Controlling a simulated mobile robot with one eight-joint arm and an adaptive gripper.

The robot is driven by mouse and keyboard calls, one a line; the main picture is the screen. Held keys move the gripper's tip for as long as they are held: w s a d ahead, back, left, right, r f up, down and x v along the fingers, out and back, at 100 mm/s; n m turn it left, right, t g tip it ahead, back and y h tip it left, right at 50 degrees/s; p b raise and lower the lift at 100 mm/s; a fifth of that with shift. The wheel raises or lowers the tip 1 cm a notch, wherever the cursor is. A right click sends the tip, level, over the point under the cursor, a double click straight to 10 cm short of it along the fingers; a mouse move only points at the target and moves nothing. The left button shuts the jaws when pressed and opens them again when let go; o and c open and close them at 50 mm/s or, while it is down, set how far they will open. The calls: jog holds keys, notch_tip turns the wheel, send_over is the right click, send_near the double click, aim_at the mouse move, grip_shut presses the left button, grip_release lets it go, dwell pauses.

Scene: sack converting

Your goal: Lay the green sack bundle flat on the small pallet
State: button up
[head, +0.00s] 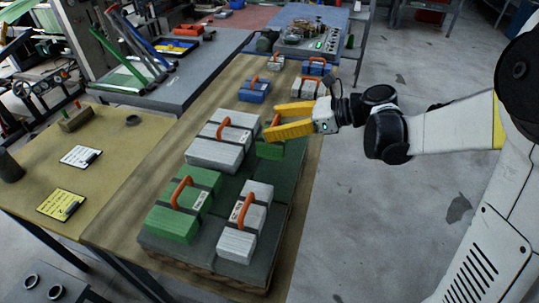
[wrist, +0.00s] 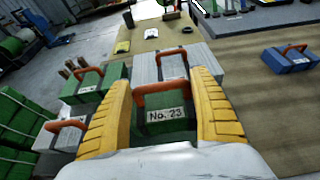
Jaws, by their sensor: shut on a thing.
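The green sack bundle (head: 269,150), with an orange handle and a dark strap, hangs from or stands at my gripper (head: 271,120). The yellow fingers are shut at its handle. In the wrist view the bundle (wrist: 165,125) shows a "No. 23" label between the fingers (wrist: 168,88). It looks upright and level. It is at the far right part of the pallet (head: 270,212), which has a dark top and wooden edge. I cannot tell whether its underside touches the top. A second green bundle (head: 181,218) lies at the pallet's near left.
Blue bundles (head: 254,90) and (head: 316,68) and more white ones stand farther along the table. A tan table (head: 95,140) with clipboards is at left. Open floor (head: 345,220) lies right.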

aim_at(270, 148)
jog(key=s+f, duration=0.1)
jog(key=s+a+f, duration=0.1)
jog(key=s, duration=0.1)
jog(key=shift+a+b, duration=0.2)
jog(key=shift+b, duration=0.2)
jog(key=shift+f+b, duration=1.05)
jog(key=shift+f, duration=0.9)
jog(key=shift+f, duration=0.2)
jog(key=o, duration=1.4)
jog(key=shift+r, duration=0.1)
jog(key=shift+r, duration=0.1)
